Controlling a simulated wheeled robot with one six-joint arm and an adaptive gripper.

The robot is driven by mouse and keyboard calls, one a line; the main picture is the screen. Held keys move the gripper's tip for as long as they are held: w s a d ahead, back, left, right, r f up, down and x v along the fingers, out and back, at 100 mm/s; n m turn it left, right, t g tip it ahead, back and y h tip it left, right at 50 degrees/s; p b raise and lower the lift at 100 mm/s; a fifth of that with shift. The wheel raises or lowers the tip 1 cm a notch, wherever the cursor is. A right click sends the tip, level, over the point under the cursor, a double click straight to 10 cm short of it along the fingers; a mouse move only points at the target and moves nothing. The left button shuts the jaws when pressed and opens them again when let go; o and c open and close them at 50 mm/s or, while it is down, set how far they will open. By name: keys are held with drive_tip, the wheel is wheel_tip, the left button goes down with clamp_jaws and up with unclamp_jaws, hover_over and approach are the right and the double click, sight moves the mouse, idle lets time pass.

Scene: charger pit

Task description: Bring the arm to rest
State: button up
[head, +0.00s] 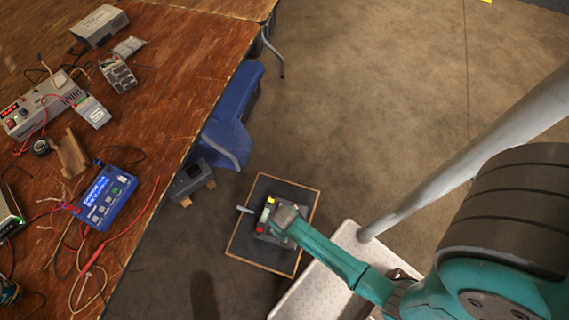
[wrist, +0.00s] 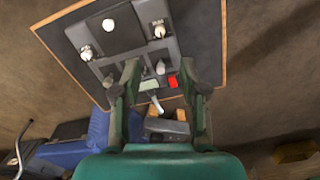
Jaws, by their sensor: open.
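My gripper (wrist: 163,92) shows in the wrist view with its two green fingers spread apart and nothing held between them. Beyond the fingertips is a grey device (wrist: 139,55) with white knobs, a red button and a lever. It sits on a dark square board (wrist: 199,25) with a wooden edge. In the head view my teal arm reaches from the lower right to the device (head: 262,228) on the board (head: 256,192), and the wrist end hides part of it. I cannot tell whether the fingers touch the device.
A wooden table (head: 180,70) at left holds a blue charger (head: 106,196), grey power units and loose wires. A blue chair (head: 230,115) stands by its edge. A small grey box (head: 190,178) is beside the board. The floor (head: 370,80) at upper right is open.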

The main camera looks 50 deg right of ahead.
drive_tip(key=shift+s, duration=0.1)
idle(0.4)
drive_tip(key=s+r+t, duration=0.4)
drive_tip(key=r+t, duration=0.1)
drive_tip(key=r, duration=0.9)
drive_tip(key=s+r+m+t, duration=0.1)
drive_tip(key=s+r+t, duration=0.3)
drive_tip(key=r, duration=1.1)
drive_tip(key=s+r+t, duration=0.4)
drive_tip(key=r+t, duration=0.1)
drive_tip(key=r, duration=0.9)
drive_tip(key=shift+s+r+t, duration=0.3)
drive_tip(key=shift+r+t, duration=0.05)
drive_tip(key=shift+t, duration=0.05)
